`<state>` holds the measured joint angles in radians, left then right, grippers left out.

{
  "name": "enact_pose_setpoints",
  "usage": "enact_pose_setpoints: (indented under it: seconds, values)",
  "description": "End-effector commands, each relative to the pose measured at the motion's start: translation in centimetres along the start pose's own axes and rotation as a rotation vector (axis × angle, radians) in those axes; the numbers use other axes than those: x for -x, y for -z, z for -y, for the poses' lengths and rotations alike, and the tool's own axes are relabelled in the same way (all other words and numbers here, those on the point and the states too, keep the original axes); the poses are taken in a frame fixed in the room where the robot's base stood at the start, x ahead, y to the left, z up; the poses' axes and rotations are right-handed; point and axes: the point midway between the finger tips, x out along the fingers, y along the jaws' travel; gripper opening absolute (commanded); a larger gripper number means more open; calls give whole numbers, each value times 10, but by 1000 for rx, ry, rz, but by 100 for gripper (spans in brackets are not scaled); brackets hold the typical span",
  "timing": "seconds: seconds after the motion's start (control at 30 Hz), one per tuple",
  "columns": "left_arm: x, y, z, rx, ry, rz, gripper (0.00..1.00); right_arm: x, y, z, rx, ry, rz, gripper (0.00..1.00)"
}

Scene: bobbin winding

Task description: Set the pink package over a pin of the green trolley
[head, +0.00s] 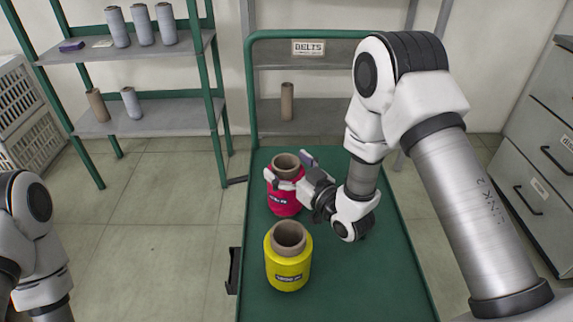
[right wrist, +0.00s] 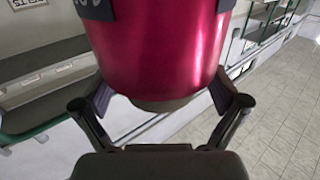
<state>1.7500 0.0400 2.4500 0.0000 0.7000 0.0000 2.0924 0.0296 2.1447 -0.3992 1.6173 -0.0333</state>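The pink package (head: 284,203) is a magenta spool with a brown core, upright at the far left part of the green trolley (head: 350,265). My right gripper (head: 288,172) is at its upper part, with one finger on each side. In the right wrist view the pink package (right wrist: 160,50) fills the space between the fingers, and its sides hide part of the pads. The fingers look closed against it. I cannot tell whether its bottom touches the deck. No bare pin shows. My left arm shows at the left edge, its gripper out of view.
A yellow package (head: 288,270) stands upright on the trolley, nearer me than the pink one. A shelf rack (head: 150,120) with several grey and brown spools is at the left. A brown spool (head: 287,101) stands on the rear shelf. The trolley's right side is clear.

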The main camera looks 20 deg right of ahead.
Motion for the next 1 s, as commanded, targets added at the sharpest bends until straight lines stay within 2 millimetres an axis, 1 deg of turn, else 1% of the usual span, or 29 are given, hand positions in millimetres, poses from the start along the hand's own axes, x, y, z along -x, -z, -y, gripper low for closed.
enact_pose_setpoints:
  seconds: [0.23,0.37,0.47,0.6,0.73,0.83,0.9,1.0]
  values:
    - [0,0,0,0,0,0,0,1,-1,0,-1,0,2,98]
    - [0,0,0,0,0,0,0,12,-2,0,-2,-1,4,98]
    - [0,0,0,0,0,0,0,32,-1,0,-5,-3,4,98]
    - [0,0,0,0,0,0,0,70,-1,-2,-7,-6,5,98]
    - [0,0,0,0,0,0,0,100,-1,-2,-6,-6,4,98]
    - [0,0,0,0,0,0,0,114,-1,-1,-4,-3,3,98]
    - [0,0,0,0,0,0,0,119,-1,0,-2,-2,2,98]
    - [0,0,0,0,0,0,0,121,0,0,-1,0,1,98]
